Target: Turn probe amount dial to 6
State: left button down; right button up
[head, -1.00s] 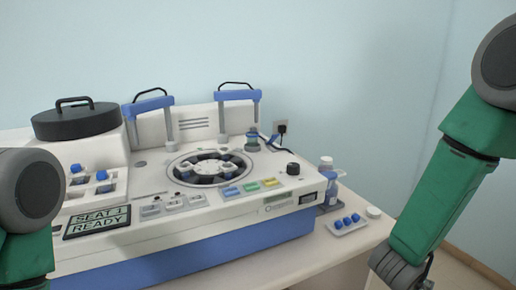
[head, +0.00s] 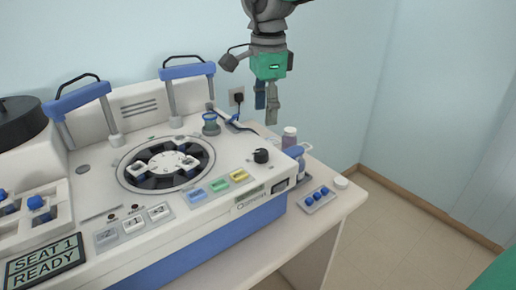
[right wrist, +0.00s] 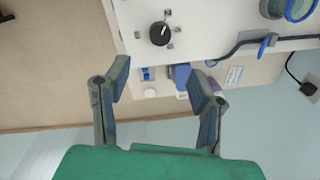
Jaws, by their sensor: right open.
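The probe amount dial seems to be the black knob (head: 261,156) on the right end of the white machine's top (head: 228,160). The knob also shows in the right wrist view (right wrist: 160,33), with small marks around it too small to read. My right gripper (head: 265,107) hangs fingers down above and behind the knob, near the back wall. In the right wrist view its two fingers (right wrist: 160,84) are spread, with nothing between them, and the knob lies beyond the fingertips. My left gripper is out of view.
Blue, green and yellow buttons (head: 218,183) lie left of the knob. A bottle (head: 289,137) and a tray of blue caps (head: 318,198) stand right of the machine. A blue-topped jar (head: 210,124) and a cable with a wall plug (head: 239,98) are behind.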

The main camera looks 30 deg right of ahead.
aim_at(261, 151)
jog(key=f, duration=0.6)
jog(key=a+f, duration=0.1)
jog(key=f, duration=0.2)
jog(key=shift+w+f, duration=0.3)
jog(key=shift+f, duration=0.1)
jog(key=shift+d+f, duration=0.25)
jog(key=shift+f, duration=0.35)
jog(key=shift+d+f, duration=0.2)
jog(key=shift+d, duration=0.05)
jog(key=shift+a+r, duration=0.1)
jog(key=shift+a, duration=0.1)
jog(key=c, duration=1.1)
